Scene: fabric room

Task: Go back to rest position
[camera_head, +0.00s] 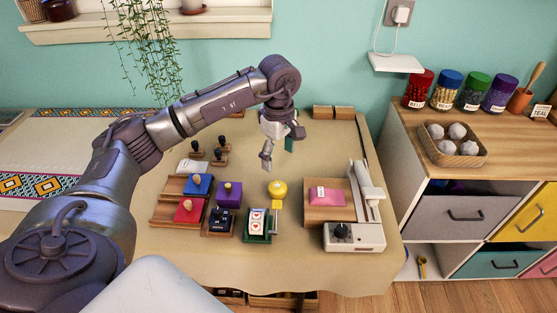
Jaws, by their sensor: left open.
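My left arm reaches in from the left in the head view, its wrist bent down over the table. My left gripper (280,150) is open and empty, pointing down above the far middle of the table (350,276). It hangs above and behind the yellow round object (277,188) and the card holder (258,224), apart from them. My right gripper is not in view.
Wooden trays with red (188,210), blue (198,185) and purple (229,194) knobbed blocks stand left of centre. A pink packet (326,194) lies on a board beside a white device (354,237). A cabinet (470,191) stands right.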

